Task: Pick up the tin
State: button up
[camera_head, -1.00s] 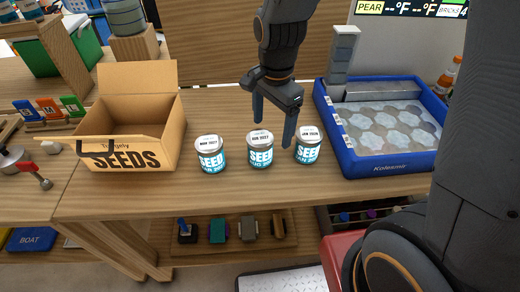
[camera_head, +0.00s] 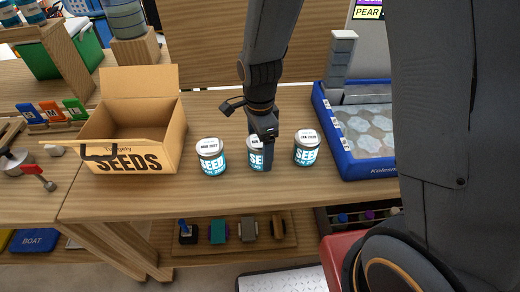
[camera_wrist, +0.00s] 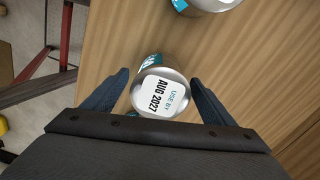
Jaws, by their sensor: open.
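Three seed tins stand upright in a row on the wooden table. The left tin (camera_head: 211,157) and the right tin (camera_head: 306,149) are in full view in the head view. The middle tin (camera_head: 254,157) is partly hidden behind my gripper (camera_head: 264,150). In the wrist view the middle tin's lid (camera_wrist: 162,93) reads "USE BY AUG 2027" and lies between the two blue-grey fingers of my gripper (camera_wrist: 162,92). The fingers are open, one on each side, with visible gaps to the lid. Part of another tin (camera_wrist: 210,3) shows at the top of the wrist view.
An open cardboard box marked SEEDS (camera_head: 128,125) stands left of the tins. A blue tray (camera_head: 350,160) with pale shapes lies to the right. The table's front edge (camera_head: 240,207) is close in front of the tins.

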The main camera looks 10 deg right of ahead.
jog(key=shift+f, duration=0.95)
jog(key=c, duration=1.3)
jog(key=shift+r, duration=0.15)
